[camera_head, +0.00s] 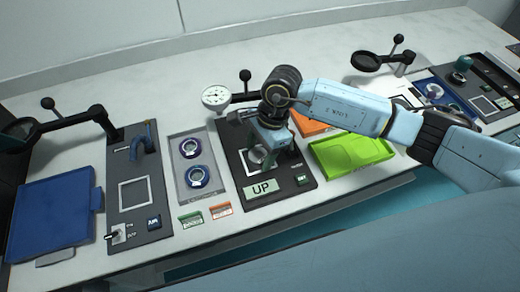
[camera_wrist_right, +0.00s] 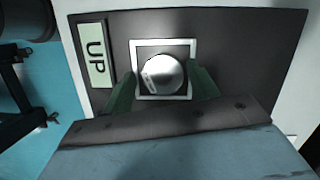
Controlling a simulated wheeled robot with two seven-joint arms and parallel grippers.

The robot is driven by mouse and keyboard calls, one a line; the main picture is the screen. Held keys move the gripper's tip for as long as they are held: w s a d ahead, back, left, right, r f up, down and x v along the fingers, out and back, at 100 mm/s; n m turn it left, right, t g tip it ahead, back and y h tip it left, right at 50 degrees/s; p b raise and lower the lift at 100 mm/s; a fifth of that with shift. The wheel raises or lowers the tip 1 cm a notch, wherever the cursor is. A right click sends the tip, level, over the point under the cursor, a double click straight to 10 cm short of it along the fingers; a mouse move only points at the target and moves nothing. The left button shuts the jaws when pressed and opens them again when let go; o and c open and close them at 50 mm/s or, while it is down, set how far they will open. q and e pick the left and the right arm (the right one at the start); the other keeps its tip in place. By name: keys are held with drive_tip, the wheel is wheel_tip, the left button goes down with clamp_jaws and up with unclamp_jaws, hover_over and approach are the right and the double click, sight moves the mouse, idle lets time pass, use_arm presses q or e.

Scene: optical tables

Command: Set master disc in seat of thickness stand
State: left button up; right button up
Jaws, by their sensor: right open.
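The thickness stand (camera_head: 228,162) is a dark plate with a dial gauge (camera_head: 215,97) at its back and an "UP" display (camera_head: 262,188) at its front. In the right wrist view, a shiny silver master disc (camera_wrist_right: 162,74) lies inside the white square outline of the seat (camera_wrist_right: 188,94). My right gripper (camera_head: 262,158) points down over this seat. Its green fingers (camera_wrist_right: 162,90) are open, one on each side of the disc, with gaps showing between them and the disc. In the head view the gripper partly hides the disc and seat. My left gripper is out of view.
A grey tray (camera_head: 184,143) with two ringed round pieces stands left of the stand. Green (camera_head: 191,218) and orange (camera_head: 221,210) labels lie in front. A lime-green tray (camera_head: 350,153) is on the right, and a blue tray (camera_head: 52,215) is far left.

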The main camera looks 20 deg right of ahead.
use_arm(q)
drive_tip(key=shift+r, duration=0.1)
use_arm(e)
drive_tip(key=shift+w+r, duration=0.15)
drive_tip(key=shift+w, duration=0.05)
drive_tip(key=shift+w+r, duration=0.1)
drive_tip(key=shift+r, duration=0.2)
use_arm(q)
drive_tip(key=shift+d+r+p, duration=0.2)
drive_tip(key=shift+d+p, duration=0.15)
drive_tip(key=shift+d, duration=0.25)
use_arm(e)
drive_tip(key=v, duration=1.1)
drive_tip(key=shift+r, duration=0.2)
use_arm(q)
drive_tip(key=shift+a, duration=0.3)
use_arm(e)
drive_tip(key=shift+d, duration=0.15)
